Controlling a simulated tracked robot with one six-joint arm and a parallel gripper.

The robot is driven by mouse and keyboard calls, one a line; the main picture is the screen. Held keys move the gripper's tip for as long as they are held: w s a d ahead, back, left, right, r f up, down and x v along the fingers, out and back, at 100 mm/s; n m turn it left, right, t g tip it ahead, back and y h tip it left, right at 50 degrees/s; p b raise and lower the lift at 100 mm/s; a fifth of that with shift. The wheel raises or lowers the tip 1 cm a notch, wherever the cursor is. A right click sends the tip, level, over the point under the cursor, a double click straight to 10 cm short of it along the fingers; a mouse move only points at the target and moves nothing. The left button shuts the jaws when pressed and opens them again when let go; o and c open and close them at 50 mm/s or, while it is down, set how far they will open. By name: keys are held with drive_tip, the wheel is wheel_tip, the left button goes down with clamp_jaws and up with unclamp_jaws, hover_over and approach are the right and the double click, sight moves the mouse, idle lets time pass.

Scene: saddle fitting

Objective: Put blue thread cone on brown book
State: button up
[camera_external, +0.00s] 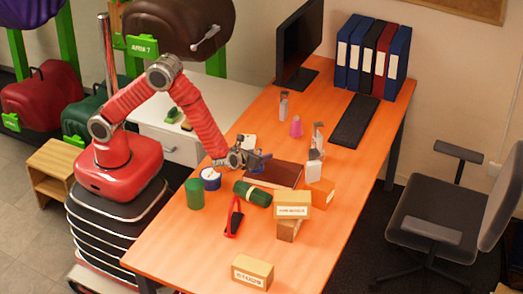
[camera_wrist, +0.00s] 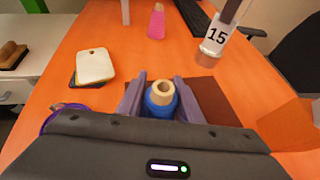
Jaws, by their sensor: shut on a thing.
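The blue thread cone (camera_wrist: 160,106) has a tan top and stands upright between the two fingers of my gripper (camera_wrist: 161,88) in the wrist view. My gripper is shut on it. In the external view my gripper (camera_external: 260,158) is at the back left edge of the brown book (camera_external: 285,174), and the fingers mostly cover the blue cone. The book lies flat on the orange table. In the wrist view the book (camera_wrist: 222,103) shows behind and to the right of the right finger. I cannot tell whether the cone's base touches the book.
A green roll (camera_external: 253,194) lies at the book's near left. Stacked boxes (camera_external: 293,205) and an orange box (camera_external: 321,192) stand at its near right, with a white bottle (camera_external: 314,170) behind. A pink cone (camera_external: 296,127) stands farther back.

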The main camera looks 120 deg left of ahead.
drive_tip(key=o, duration=1.1)
drive_tip(key=v, duration=1.2)
drive_tip(key=shift+s+r, duration=0.1)
drive_tip(key=shift+r, duration=0.05)
